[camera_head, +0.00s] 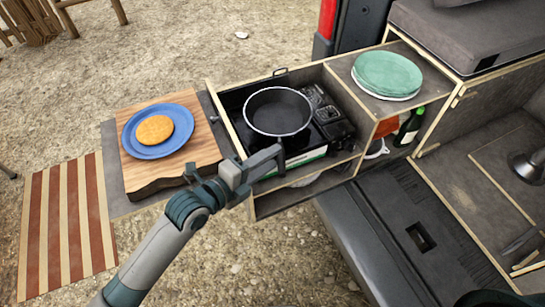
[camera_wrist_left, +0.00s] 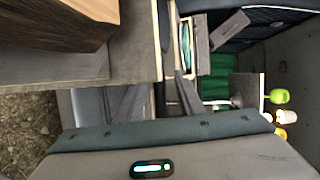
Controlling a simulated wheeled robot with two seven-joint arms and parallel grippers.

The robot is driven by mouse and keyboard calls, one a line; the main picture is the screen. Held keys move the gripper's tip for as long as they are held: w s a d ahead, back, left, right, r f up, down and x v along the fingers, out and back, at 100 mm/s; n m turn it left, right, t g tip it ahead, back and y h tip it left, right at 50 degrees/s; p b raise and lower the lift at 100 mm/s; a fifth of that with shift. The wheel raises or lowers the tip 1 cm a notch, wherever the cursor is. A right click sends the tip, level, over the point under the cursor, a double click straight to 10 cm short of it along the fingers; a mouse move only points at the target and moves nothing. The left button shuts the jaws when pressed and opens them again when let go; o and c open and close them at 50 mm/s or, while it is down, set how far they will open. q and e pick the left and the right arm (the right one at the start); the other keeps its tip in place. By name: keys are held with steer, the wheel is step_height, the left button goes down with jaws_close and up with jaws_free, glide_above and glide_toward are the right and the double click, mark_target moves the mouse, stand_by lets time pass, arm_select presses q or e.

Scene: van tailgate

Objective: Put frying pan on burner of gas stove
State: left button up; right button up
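The frying pan (camera_head: 277,111) is black with a pale rim. In the head view it sits over the left part of the gas stove (camera_head: 335,125), covering the burner beneath it, and looks level. Whether it rests fully on the burner is hard to see. My left gripper (camera_head: 268,160) is at the near side of the pan, where the handle would be. Its fingers overlap the stove's front edge, and I cannot tell whether they close on the handle. The left wrist view does not clearly show the pan. My right gripper is not in view.
A cutting board (camera_head: 200,135) with a blue plate (camera_head: 183,141) stands left of the stove. Green plates (camera_head: 388,73) are stacked on the right shelf, above a green bottle (camera_head: 410,127). The stove box has raised wooden walls. A striped cloth (camera_head: 68,225) hangs at left.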

arm_select(q)
steer(key=b+v, duration=0.2)
steer(key=v, duration=0.8)
steer(key=shift+a+b, duration=0.15)
steer(key=shift+b, duration=0.15)
steer(key=shift+s, duration=0.1)
